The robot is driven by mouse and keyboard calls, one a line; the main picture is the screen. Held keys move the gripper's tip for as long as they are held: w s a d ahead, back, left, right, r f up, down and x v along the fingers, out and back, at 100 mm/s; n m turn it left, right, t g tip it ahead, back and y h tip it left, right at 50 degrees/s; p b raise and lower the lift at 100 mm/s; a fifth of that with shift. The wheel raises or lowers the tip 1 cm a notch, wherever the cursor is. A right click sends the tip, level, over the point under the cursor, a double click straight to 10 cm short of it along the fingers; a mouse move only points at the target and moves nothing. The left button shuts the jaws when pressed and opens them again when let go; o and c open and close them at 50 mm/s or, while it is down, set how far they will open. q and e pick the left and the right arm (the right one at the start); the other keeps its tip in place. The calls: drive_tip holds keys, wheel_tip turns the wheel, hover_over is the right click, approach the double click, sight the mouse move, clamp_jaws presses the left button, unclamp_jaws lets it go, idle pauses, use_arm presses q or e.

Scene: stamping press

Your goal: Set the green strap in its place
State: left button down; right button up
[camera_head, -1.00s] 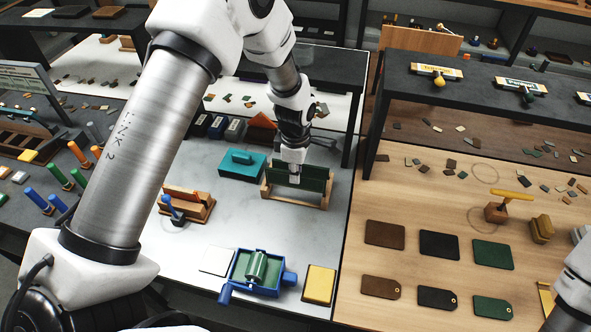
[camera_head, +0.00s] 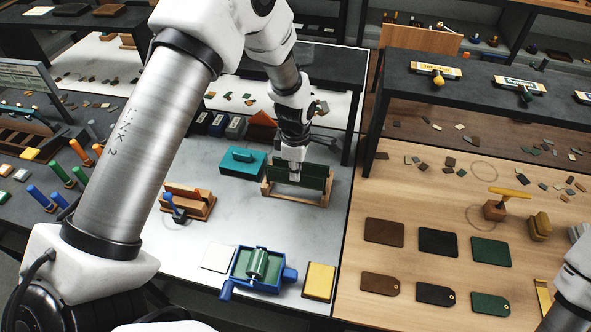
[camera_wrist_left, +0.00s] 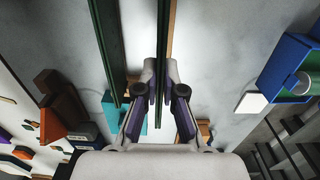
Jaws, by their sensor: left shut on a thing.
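A long dark green strap (camera_head: 315,176) stands on edge in a low wooden rack (camera_head: 268,191) on the grey table. My left gripper (camera_head: 294,177) reaches down onto it from above. In the left wrist view, the fingers (camera_wrist_left: 162,85) of my left gripper are shut on a thin green strip (camera_wrist_left: 162,35) that runs between them. A second dark green edge (camera_wrist_left: 107,45) runs nearly parallel on the left, apart from the fingers. I cannot tell whether the held strip rests in the rack.
A teal block (camera_head: 242,163) stands left of the rack. A blue roller device (camera_head: 256,270), a white square (camera_head: 218,257) and a yellow pad (camera_head: 319,281) lie in front. A wooden holder (camera_head: 188,200) stands at the left. Leather pieces, including a green one (camera_head: 491,251), lie on the right table.

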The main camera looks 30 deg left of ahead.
sight(296, 185)
use_arm(q)
drive_tip(key=shift+f, duration=0.15)
drive_tip(key=shift+f+b, duration=0.8)
drive_tip(key=shift+f, duration=0.7)
drive_tip(key=c, duration=1.2)
unclamp_jaws()
wheel_tip(296, 185, up, 12)
